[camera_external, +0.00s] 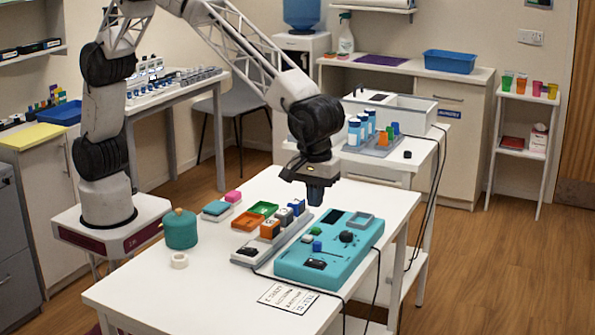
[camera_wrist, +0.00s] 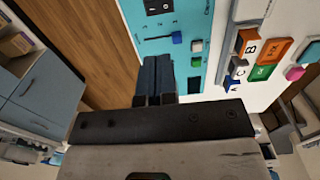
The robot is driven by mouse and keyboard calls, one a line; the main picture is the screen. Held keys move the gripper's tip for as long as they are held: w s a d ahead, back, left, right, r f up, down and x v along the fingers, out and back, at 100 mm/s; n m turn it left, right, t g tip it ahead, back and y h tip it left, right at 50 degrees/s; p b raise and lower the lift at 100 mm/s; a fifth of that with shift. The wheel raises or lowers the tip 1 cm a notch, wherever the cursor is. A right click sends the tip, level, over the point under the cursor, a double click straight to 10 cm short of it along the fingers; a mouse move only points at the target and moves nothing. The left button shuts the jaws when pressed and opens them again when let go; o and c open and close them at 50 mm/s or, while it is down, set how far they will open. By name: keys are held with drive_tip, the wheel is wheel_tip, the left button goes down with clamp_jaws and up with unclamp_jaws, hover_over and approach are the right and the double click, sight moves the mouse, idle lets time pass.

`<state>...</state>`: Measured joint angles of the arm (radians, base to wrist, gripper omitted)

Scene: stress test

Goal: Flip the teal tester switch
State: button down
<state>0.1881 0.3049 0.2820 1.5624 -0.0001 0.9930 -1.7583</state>
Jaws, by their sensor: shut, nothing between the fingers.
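The teal tester (camera_external: 290,268) lies on the white table. A black rocker switch (camera_external: 314,264) sits at its near end, and it also shows at the top edge of the wrist view (camera_wrist: 158,6), partly cut off. A blue lever (camera_external: 317,246) and a green button (camera_external: 316,231) are beyond it; the wrist view shows the blue lever (camera_wrist: 176,37) and green button (camera_wrist: 196,46) too. My gripper (camera_external: 316,202) is shut and empty, pointing down above the tester's far left part, apart from it. Its closed fingers show in the wrist view (camera_wrist: 157,62), hiding part of the panel.
Left of the tester stands a rack with lettered blocks (camera_external: 270,229). A teal pot (camera_external: 180,229), a tape roll (camera_external: 179,260) and a paper note (camera_external: 287,297) lie on the table. A dark cable runs along the tester's near edge. The table's front left is clear.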

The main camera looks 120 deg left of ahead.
drive_tip(key=shift+w+f, duration=0.1)
drive_tip(key=shift+w, duration=0.65)
drive_tip(key=shift+f, duration=0.1)
drive_tip(key=shift+s, duration=0.25)
drive_tip(key=shift+s+r, duration=0.2)
drive_tip(key=shift+s, duration=0.25)
